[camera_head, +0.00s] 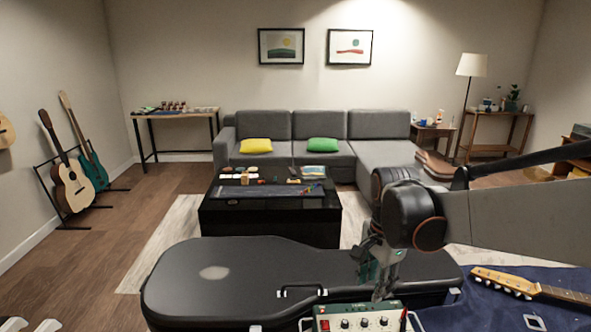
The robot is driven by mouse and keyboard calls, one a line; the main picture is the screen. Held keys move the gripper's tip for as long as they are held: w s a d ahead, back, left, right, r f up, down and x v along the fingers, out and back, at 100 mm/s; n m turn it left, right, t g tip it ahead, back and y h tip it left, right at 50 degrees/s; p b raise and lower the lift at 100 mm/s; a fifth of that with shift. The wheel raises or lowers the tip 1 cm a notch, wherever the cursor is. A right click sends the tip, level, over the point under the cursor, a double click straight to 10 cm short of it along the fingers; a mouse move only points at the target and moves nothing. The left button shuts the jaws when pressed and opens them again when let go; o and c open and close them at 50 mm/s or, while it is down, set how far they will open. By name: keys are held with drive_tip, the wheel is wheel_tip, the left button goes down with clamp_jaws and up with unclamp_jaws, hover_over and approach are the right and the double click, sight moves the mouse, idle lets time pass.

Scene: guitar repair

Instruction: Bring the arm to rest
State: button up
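My arm reaches in from the right side of the head view, bent at a dark joint. My gripper (381,292) hangs from it, pointing down in front of the guitar case and just above or behind a small device with knobs. Its fingers are small and partly merge with the dark case, so I cannot tell whether they are open or shut. I see nothing clearly held. I cannot tell whether the fingertips touch the device.
A black guitar case (215,293) fills the front middle. The device with knobs (362,322) is at the bottom edge. An electric guitar (505,281) lies on a blue cloth (480,308) at right. A low black table (270,228) and a grey sofa (385,152) stand beyond.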

drive_tip(key=s+r+n+t, duration=0.4)
drive_tip(key=s+n+t, duration=0.2)
drive_tip(key=s+n, duration=0.7)
drive_tip(key=shift+s, duration=1.35)
idle(0.6)
